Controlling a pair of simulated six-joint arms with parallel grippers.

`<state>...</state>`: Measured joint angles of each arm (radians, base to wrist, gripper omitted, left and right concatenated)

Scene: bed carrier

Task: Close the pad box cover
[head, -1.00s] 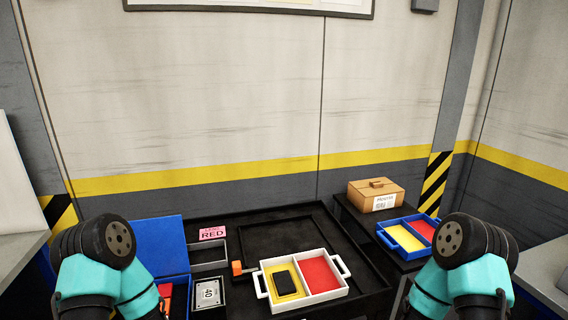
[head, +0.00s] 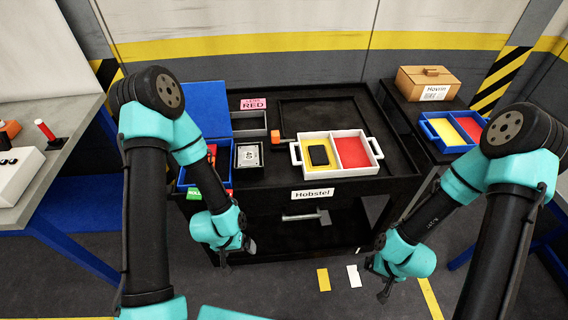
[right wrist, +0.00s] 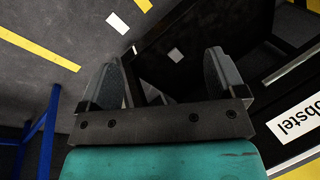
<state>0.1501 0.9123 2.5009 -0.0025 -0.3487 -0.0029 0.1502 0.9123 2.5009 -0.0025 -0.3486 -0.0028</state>
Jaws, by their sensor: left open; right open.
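The blue box (head: 183,180) sits at the left end of the black cart in the head view. Its blue cover (head: 203,108) stands open, raised at the back. Something red and orange shows inside, partly hidden by my left arm. My left gripper (head: 225,262) hangs low in front of the cart, below the box, open and empty. My right gripper (head: 384,292) hangs low in front of the cart's right side, apart from everything. In the right wrist view it is open (right wrist: 175,75), with nothing between the fingers.
A white tray (head: 327,134) with yellow and red compartments holds a black item. A blue tray (head: 428,134) and cardboard box (head: 424,83) stand right. Yellow and white cards (head: 323,279) lie on the floor.

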